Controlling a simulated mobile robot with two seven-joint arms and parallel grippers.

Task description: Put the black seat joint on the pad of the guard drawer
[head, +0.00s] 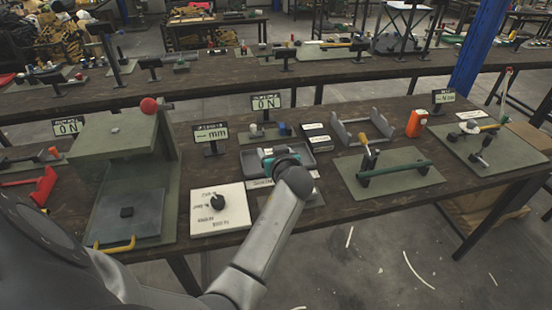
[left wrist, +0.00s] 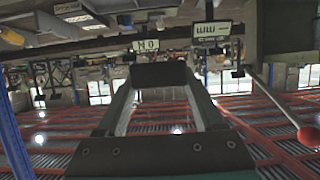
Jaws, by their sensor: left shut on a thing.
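My left gripper (head: 284,157) is over the middle of the near table, by a grey tray. In the left wrist view its two fingers (left wrist: 158,88) are shut on a dark block, which looks like the black seat joint (left wrist: 158,73). The head view does not show the block clearly, as my arm and hand hide it. The guard drawer (head: 148,221) is a dark plate with a yellow handle at the left, below a green guard box. A small black block or pad (head: 127,212) is on it. My gripper is well to the right of the drawer. My right gripper is not in view.
A white board (head: 220,211) with a black knob lies between drawer and gripper. The guard box (head: 110,140) has a red ball lever (head: 149,106). Small signs (head: 210,133) stand behind. A green mat (head: 388,172) with a green-handled bar lies right. A blue post (head: 480,45) stands farther right.

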